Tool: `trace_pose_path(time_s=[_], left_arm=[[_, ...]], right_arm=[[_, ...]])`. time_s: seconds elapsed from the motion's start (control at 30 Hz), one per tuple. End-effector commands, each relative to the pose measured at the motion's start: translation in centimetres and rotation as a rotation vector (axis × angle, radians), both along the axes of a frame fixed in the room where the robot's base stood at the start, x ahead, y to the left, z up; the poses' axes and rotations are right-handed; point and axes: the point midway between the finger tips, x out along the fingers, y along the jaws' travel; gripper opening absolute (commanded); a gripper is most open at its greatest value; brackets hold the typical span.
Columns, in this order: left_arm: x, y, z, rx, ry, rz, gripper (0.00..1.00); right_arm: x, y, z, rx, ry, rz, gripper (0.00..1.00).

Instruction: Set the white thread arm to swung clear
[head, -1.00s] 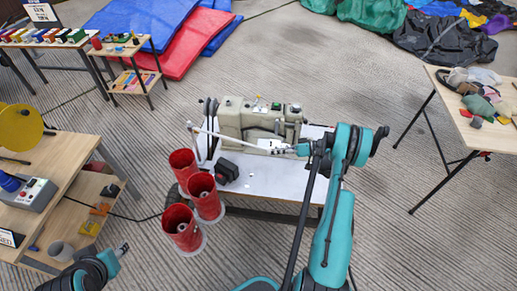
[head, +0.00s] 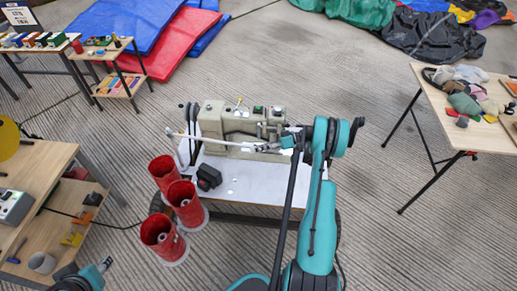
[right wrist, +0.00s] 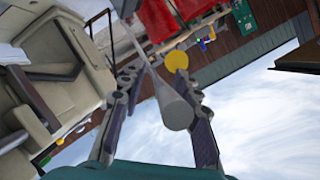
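The white thread arm (head: 205,138) is a thin pale rod running across the front of the beige sewing machine (head: 240,118), from the thread stand on the left toward my right gripper. In the right wrist view the rod (right wrist: 174,100) has a thick rounded end between the two fingers. My right gripper (head: 279,146) is at the machine's right front; in the right wrist view its fingers (right wrist: 158,82) stand apart on either side of the rod, with gaps visible. My left gripper (head: 106,264) is low at left, far from the machine; its fingers are too small to judge.
Red thread cones (head: 183,203) stand left of the white machine table (head: 245,185). A dark block (head: 208,177) lies on that table. A wooden workbench (head: 50,205) is at left and a table with cloth pieces (head: 428,80) at right. The floor between is clear.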

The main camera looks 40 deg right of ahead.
Motion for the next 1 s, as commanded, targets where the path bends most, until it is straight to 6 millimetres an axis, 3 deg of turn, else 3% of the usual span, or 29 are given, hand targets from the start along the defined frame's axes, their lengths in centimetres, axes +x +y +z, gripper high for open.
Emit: trace_pose_path(time_s=[0.37,0.8,1.0], left_arm=[[0.0,0.0,0.0,0.0,0.0,0.0,0.4],[0.0,0.0,0.0,0.0,0.0,0.0,0.4],[0.0,0.0,0.0,0.0,0.0,0.0,0.4]], right_arm=[[-0.5,-0.9,0.4,0.001,-0.002,-0.003,0.33],[-5.4,-7.9,2.9,0.001,-0.001,-0.003,0.33],[-6.4,-9.3,3.4,0.0,-0.001,-0.001,0.33]])
